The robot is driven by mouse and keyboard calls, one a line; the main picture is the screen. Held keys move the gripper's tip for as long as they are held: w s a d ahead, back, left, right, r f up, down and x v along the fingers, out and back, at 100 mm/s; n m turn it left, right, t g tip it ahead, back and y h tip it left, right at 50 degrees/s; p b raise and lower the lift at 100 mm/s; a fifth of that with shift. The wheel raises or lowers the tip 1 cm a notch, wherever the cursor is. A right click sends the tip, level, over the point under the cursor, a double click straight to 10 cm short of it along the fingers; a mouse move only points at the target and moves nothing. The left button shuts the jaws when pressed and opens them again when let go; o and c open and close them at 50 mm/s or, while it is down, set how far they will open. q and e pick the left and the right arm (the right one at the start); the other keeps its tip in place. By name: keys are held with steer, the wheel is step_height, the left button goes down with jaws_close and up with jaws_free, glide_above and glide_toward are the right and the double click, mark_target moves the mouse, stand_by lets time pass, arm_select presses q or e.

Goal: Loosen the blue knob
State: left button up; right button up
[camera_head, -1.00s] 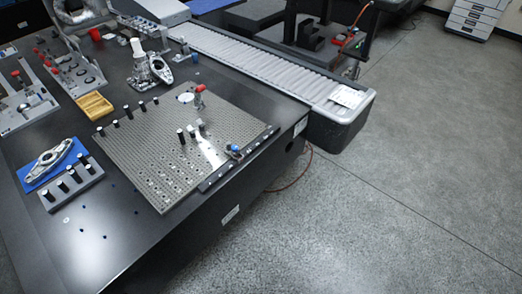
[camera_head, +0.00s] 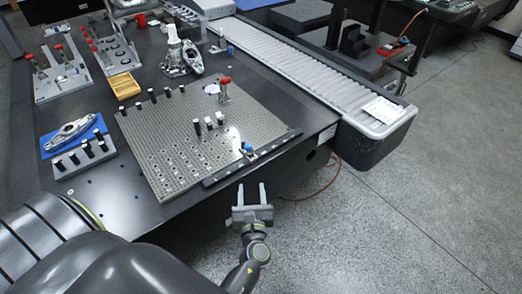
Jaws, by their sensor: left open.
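The blue knob (camera_head: 248,147) is small and sits on the dark rail (camera_head: 222,176) along the front right edge of the perforated fixture plate (camera_head: 165,140). My left gripper (camera_head: 251,190) is at the bottom centre of the head view, in front of the table's edge and over the floor. Its two pale fingers point up the picture toward the knob. They are open with nothing between them, and clear of the knob. My right gripper is out of view.
Black-topped posts (camera_head: 209,125) and a red-topped clamp (camera_head: 224,88) stand on the plate near the knob. A grey roller conveyor (camera_head: 300,70) runs behind right. A blue mat with a metal part (camera_head: 70,132) lies at left. Open floor is at right.

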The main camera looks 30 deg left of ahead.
mark_target(249, 149)
arm_select(q)
steer(key=p+x, duration=0.2)
steer(key=x, duration=1.3)
steer(key=shift+w+a, duration=0.2)
steer(key=shift+a, duration=0.15)
steer(key=shift+x, duration=0.75)
jaws_close()
